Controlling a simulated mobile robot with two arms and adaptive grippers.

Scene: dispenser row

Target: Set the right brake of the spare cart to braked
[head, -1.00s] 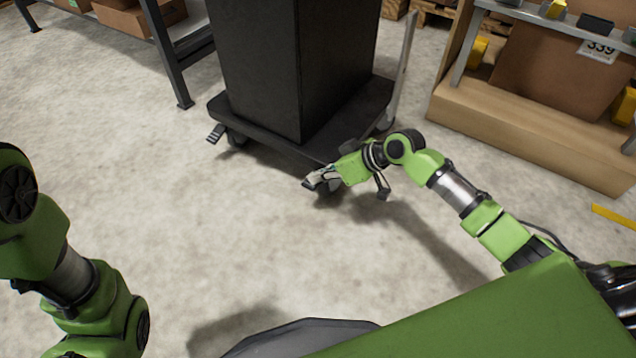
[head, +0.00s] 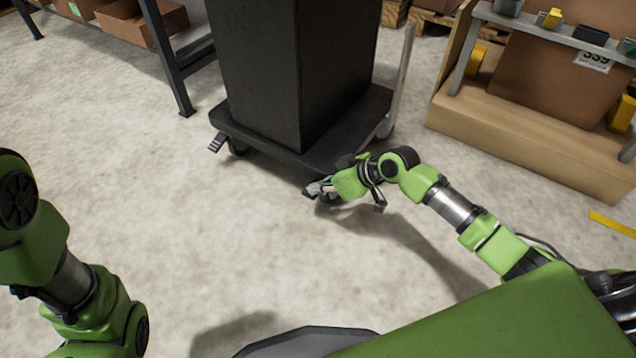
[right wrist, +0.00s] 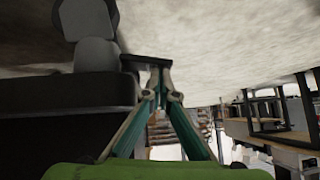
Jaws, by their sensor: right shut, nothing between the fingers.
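The spare cart is a dark wheeled platform (head: 255,143) carrying a tall black box. Its left brake pedal (head: 217,142) sticks out beside the left caster. My right gripper (head: 316,187) is shut and empty, low at the cart's near right corner, by the right caster. In the right wrist view, the fingers (right wrist: 155,78) come together right at a flat dark bar (right wrist: 130,62), which looks like the right brake pedal, next to the grey caster (right wrist: 92,35). I cannot tell whether they touch or how the pedal is set. My left arm shows at left; its gripper is out of view.
A wooden-based rack (head: 530,150) with a box stands at the right. A dark-legged shelf (head: 170,60) with cartons stands at the back left. The concrete floor in front of the cart is clear.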

